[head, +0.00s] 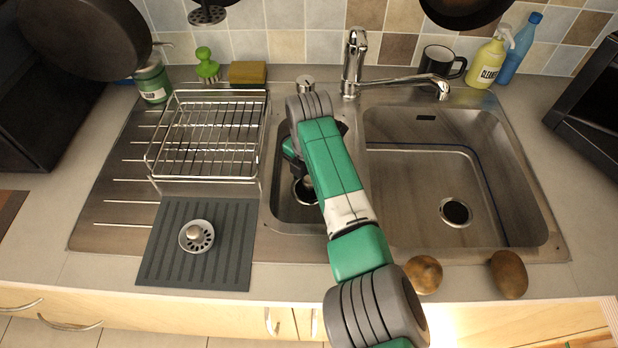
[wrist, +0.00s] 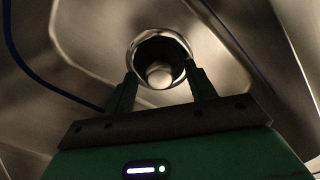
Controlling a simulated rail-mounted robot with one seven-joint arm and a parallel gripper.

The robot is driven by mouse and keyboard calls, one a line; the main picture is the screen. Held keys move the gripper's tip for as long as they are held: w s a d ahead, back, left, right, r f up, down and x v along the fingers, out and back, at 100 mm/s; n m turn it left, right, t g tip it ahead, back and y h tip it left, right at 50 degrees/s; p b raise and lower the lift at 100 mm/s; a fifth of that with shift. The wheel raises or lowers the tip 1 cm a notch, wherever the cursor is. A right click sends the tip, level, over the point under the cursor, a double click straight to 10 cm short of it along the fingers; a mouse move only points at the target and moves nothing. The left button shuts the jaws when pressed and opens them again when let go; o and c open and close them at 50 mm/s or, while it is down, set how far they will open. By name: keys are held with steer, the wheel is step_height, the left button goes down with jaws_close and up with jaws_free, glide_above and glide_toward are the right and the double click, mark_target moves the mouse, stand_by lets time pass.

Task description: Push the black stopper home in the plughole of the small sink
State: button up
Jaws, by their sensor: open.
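The small sink (head: 283,207) is the narrow left basin, partly hidden by my arm. Its plughole has a bright steel rim (wrist: 133,52), and the rim also shows in the head view (head: 297,199). In the wrist view a black stopper (wrist: 147,50) with a pale rounded knob (wrist: 159,76) shows inside the rim. How deep or level it sits is hard to tell. My gripper (wrist: 160,72) is open, its fingertips apart on either side of the knob at the near edge of the rim. I see no clear contact.
The large basin (head: 410,190) lies to the right, with the tap (head: 354,65) behind. A wire rack (head: 210,140) and a grey mat (head: 165,255) with a strainer (head: 197,236) are left. Two brown round items (head: 424,275) (head: 509,274) lie on the front edge.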

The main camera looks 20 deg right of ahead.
step_height(320, 180, up, 7)
steer(key=shift+r, duration=0.2)
stand_by(0.6)
